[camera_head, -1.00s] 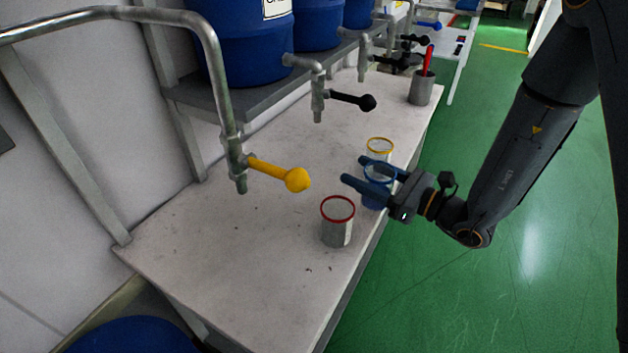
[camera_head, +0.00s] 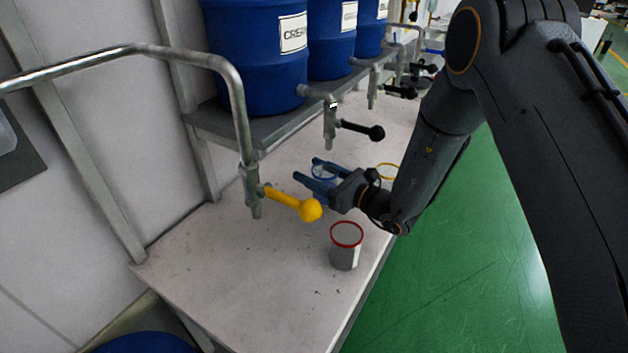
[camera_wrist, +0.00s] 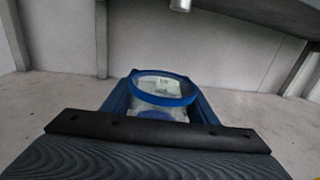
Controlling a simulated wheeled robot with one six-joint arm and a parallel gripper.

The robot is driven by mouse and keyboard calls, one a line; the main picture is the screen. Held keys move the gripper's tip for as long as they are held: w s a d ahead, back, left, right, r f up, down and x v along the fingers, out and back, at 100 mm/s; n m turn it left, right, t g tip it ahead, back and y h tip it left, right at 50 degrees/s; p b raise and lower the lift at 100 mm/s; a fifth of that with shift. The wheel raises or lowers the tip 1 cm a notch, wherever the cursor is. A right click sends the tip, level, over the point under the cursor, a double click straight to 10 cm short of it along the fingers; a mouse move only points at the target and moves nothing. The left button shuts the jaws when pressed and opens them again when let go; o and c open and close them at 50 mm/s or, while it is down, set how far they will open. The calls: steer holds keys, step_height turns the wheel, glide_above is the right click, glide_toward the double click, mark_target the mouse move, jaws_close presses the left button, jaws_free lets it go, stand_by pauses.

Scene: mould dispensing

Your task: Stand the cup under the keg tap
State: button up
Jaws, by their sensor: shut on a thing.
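A clear cup with a blue rim (camera_head: 326,172) is upright between the blue fingers of my gripper (camera_head: 307,170), which is shut on it. The cup also shows in the wrist view (camera_wrist: 162,88), its rim nearly level. The nearest keg tap (camera_head: 330,122), a metal spout with a black handle, hangs from a blue keg (camera_head: 255,50) above and behind the cup. In the wrist view a spout end (camera_wrist: 180,5) is at the top, a little right of the cup. My fingers hide the cup's lower part, so I cannot tell whether it touches the table.
A red-rimmed cup (camera_head: 346,250) stands near the table's front edge. A yellow-rimmed cup (camera_head: 388,171) is partly behind my arm. A pipe tap with a yellow handle (camera_head: 295,203) is left of my gripper. The table (camera_head: 215,270) is clear at the front left.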

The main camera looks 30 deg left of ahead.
steer(key=shift+d+f+p, duration=0.15)
steer(key=shift+f+p, duration=0.15)
steer(key=shift+f, duration=1.3)
steer(key=shift+f, duration=0.15)
steer(key=o, duration=1.3)
steer(key=shift+c, duration=0.2)
steer(key=shift+r, duration=0.2)
steer(key=b+v, duration=0.2)
steer(key=v, duration=1)
